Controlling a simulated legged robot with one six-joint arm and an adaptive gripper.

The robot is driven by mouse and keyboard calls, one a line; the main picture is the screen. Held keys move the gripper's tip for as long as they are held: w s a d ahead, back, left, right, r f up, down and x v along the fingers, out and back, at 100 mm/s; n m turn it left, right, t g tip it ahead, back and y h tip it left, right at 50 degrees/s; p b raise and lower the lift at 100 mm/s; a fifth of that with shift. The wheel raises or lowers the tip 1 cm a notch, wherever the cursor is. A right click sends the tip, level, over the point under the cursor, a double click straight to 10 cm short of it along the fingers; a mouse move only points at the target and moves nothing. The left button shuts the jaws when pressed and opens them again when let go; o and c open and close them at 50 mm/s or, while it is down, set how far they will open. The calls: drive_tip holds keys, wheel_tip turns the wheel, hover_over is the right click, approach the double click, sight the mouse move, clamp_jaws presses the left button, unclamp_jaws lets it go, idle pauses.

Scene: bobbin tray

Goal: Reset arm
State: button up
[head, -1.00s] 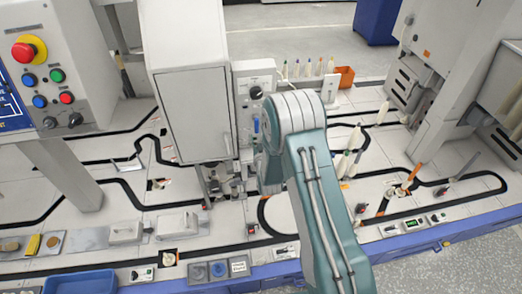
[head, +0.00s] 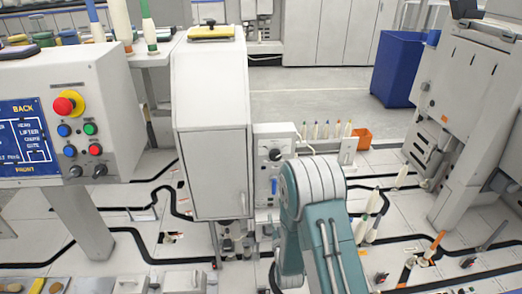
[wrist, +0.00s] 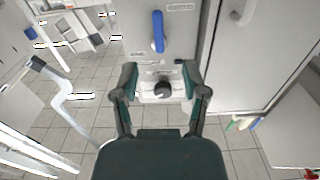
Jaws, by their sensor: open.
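My arm, teal and grey, shows in the lower middle of the head view, and my gripper is hidden there behind it. In the wrist view my gripper (wrist: 160,82) is open, with its two dark green fingers spread and nothing between them. Beyond the fingers is a light panel with a black knob (wrist: 163,90) and a blue handle (wrist: 158,32). The gap between fingers and panel cannot be judged. In the head view the knob (head: 276,154) shows on the panel beside the tall white cabinet (head: 210,130).
A control box with a red button (head: 65,105) stands at the left. Several bobbins stand at the right, near an orange box (head: 362,138). A grey machine (head: 470,120) is at the right edge, and a blue bin (head: 405,72) stands behind on open floor.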

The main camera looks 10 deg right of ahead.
drive_tip(key=s+d+r+g, duration=0.1)
drive_tip(key=s+r+g, duration=0.15)
drive_tip(key=r, duration=0.65)
drive_tip(key=s+r+g, duration=0.2)
drive_tip(key=r+g, duration=0.1)
drive_tip(key=r, duration=0.5)
drive_tip(key=s+d+r+g, duration=0.1)
drive_tip(key=s+r+g, duration=0.2)
drive_tip(key=s, duration=1)
drive_tip(key=s+d+r+g, duration=0.1)
drive_tip(key=s+r+g, duration=0.3)
drive_tip(key=s, duration=0.9)
wheel_tip(320, 180, up, 2)
drive_tip(key=shift+s+d+r, duration=0.1)
drive_tip(key=shift+s+d, duration=0.1)
drive_tip(key=shift+d, duration=0.1)
